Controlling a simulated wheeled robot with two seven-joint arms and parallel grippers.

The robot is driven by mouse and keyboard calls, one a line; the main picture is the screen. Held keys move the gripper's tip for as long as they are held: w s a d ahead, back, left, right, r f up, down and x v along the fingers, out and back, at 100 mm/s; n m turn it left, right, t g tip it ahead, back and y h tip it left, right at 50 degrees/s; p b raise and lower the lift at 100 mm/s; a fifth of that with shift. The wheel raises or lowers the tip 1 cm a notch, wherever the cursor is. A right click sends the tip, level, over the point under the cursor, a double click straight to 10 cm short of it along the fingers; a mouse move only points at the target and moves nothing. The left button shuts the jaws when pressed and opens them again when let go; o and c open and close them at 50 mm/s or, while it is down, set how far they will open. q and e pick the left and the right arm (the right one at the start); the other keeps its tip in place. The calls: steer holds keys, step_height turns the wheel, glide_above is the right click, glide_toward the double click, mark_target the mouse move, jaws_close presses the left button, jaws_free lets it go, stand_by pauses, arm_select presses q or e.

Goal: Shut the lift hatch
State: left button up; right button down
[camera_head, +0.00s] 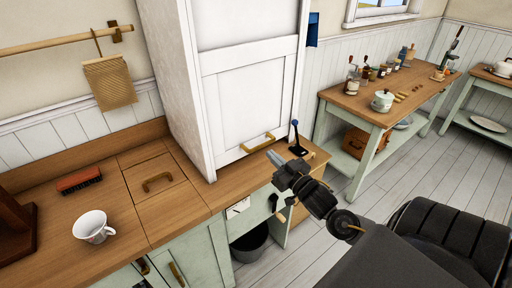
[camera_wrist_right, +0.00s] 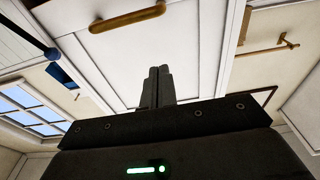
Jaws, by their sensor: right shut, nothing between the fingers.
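The lift hatch (camera_head: 245,98) is a white panelled front on the tall white cabinet that stands on the wooden counter. Its brass handle (camera_head: 258,143) is near its lower edge, close above the counter; I cannot tell whether a gap is left under it. The handle also shows at the top of the right wrist view (camera_wrist_right: 127,17). My right gripper (camera_head: 274,158) is shut and empty, in front of the hatch and near the handle, apart from it. In the wrist view its closed fingers (camera_wrist_right: 157,86) stand against the white panel. My left gripper is not in view.
A black lever with a blue knob (camera_head: 296,137) stands on the counter right of the hatch. A white cup (camera_head: 92,226), a red brush (camera_head: 79,180) and a wooden flap with a handle (camera_head: 158,182) are at left. A side table (camera_head: 343,100) holds jars. A bucket (camera_head: 250,243) is below.

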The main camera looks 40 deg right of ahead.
steer(key=w, duration=0.1)
steer(key=p, duration=0.3)
glide_toward(245, 129)
steer(key=w, duration=0.3)
steer(key=shift+w+r+p, duration=0.25)
steer(key=shift+w+p, duration=0.15)
steer(key=shift+w, duration=0.3)
steer(key=f, duration=0.2)
steer(key=s+f+p, duration=0.1)
steer(key=f, duration=0.1)
steer(key=shift+a, duration=0.1)
